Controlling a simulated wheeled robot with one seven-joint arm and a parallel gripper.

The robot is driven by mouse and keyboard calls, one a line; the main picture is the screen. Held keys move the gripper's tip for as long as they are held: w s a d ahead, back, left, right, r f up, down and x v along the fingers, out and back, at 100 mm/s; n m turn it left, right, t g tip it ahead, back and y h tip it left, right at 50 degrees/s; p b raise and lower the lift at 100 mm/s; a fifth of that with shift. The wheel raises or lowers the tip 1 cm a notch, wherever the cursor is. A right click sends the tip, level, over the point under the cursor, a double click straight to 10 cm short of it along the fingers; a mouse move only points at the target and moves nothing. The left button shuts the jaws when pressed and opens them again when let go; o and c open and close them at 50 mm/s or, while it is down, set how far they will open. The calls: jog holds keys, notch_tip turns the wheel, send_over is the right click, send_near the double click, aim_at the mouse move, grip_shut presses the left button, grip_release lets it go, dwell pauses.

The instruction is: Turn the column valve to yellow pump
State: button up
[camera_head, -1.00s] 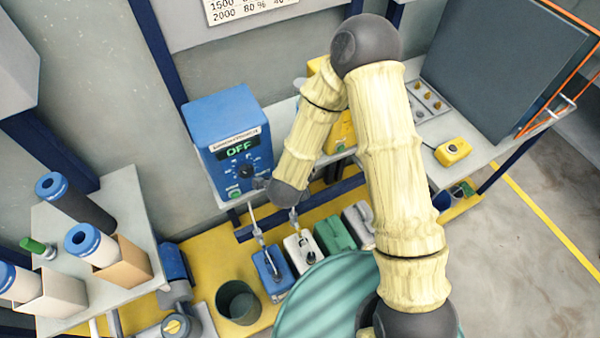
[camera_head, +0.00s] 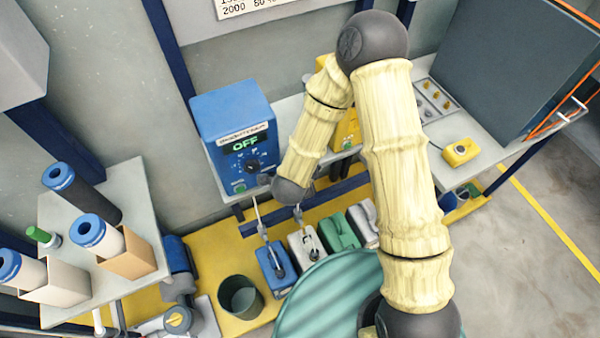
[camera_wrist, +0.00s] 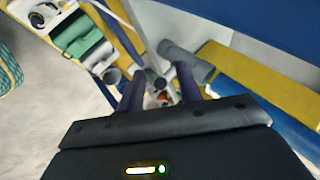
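My gripper (camera_wrist: 160,92) shows in the wrist view with its two dark fingers apart. Grey pipe-like parts (camera_wrist: 185,62) and a small reddish-orange spot lie beyond the fingers; I cannot tell whether the fingers touch them. In the head view my arm reaches down in front of the bench and the gripper is hardly visible. A grey fitting with a round yellow cap (camera_head: 178,319) stands at the lower left and may be the column valve. A yellow unit (camera_head: 347,128) on the bench behind my arm may be the yellow pump; my arm partly hides it.
A blue control box (camera_head: 236,135) reading OFF stands on the bench. Blue (camera_head: 274,268), white and green (camera_head: 340,232) canisters stand on the yellow base beside a dark bucket (camera_head: 240,297). Blue-capped columns (camera_head: 97,236) stand at the left. Floor is clear at right.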

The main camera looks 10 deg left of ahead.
jog(key=p+v, duration=1.5)
jog(key=v, duration=0.2)
dwell(0.6)
jog(key=shift+a, duration=0.1)
dwell(0.4)
jog(key=w+d+r+n+g+y, duration=0.2)
jog(key=w+d+r+n+g, duration=0.1)
jog(key=w+d+r+n, duration=0.5)
jog(key=s+d+r+n+g+h+b, duration=0.1)
jog(key=s+d+r+n+g, duration=0.2)
jog(key=d+r, duration=0.7)
jog(key=s+d+n, duration=0.2)
jog(key=d, duration=0.2)
jog(key=shift+r+n, duration=0.4)
